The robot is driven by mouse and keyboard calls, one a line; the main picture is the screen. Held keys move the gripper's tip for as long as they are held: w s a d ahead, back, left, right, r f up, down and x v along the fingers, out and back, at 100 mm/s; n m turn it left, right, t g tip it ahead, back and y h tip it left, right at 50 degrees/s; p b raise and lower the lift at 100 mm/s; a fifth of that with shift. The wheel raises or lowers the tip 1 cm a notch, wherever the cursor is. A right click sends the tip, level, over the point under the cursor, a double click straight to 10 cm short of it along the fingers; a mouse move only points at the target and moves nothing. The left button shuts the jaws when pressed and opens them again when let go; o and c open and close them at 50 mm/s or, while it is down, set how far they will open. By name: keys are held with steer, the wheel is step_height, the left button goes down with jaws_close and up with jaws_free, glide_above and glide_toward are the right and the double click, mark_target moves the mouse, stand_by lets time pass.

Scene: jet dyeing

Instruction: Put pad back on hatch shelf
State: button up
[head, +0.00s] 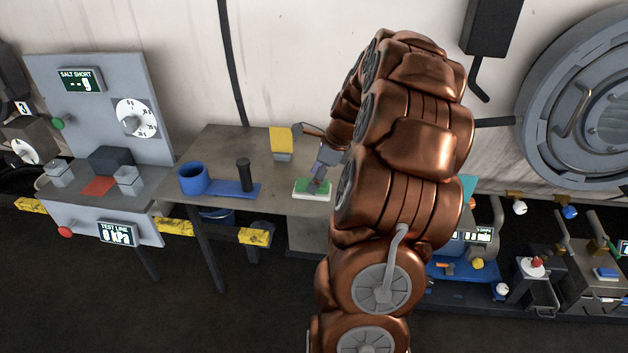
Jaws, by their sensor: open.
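A small green-and-white pad (303,188) lies flat on the grey bench (272,195), near its front right part. My gripper (317,184) points down at the pad's right half, with its fingertips at or just above it. The jaws are open, and I cannot tell whether they touch the pad. A round grey hatch (540,110) is on the wall at the far right. My copper arm hides the right end of the bench and part of the area between bench and hatch. I cannot tell which surface is the hatch shelf.
A yellow-topped block (281,138) stands behind the pad. A blue cup (193,180), a blue mat (222,188) and a black cylinder (243,174) are on the bench's left. A salt panel (92,95) stands further left. Several small devices sit at lower right.

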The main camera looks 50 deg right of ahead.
steer(key=b+v, duration=0.2)
steer(key=v, duration=0.9)
steer(key=s+a+f+n+g, duration=0.1)
steer(key=a+n+g, duration=0.1)
steer(key=a+n, duration=0.75)
steer(key=s+a+f+n+g, duration=0.1)
steer(key=a+n, duration=0.3)
steer(key=a, duration=1)
steer(key=s+a+f+n+g+h, duration=0.1)
steer(key=s+a+f+n, duration=0.2)
steer(key=s+a+n, duration=0.3)
steer(key=s+a+f+n+g+h, duration=0.1)
steer(key=s+a+f+n, duration=0.3)
steer(key=s+n, duration=0.5)
steer(key=s+a, duration=0.2)
steer(key=shift+s+h, duration=0.3)
steer(key=shift+s, duration=0.05)
steer(key=shift+r+n, duration=0.1)
steer(key=shift+n, duration=0.15)
step_height(320, 180, up, 3)
steer(key=p, duration=0.3)
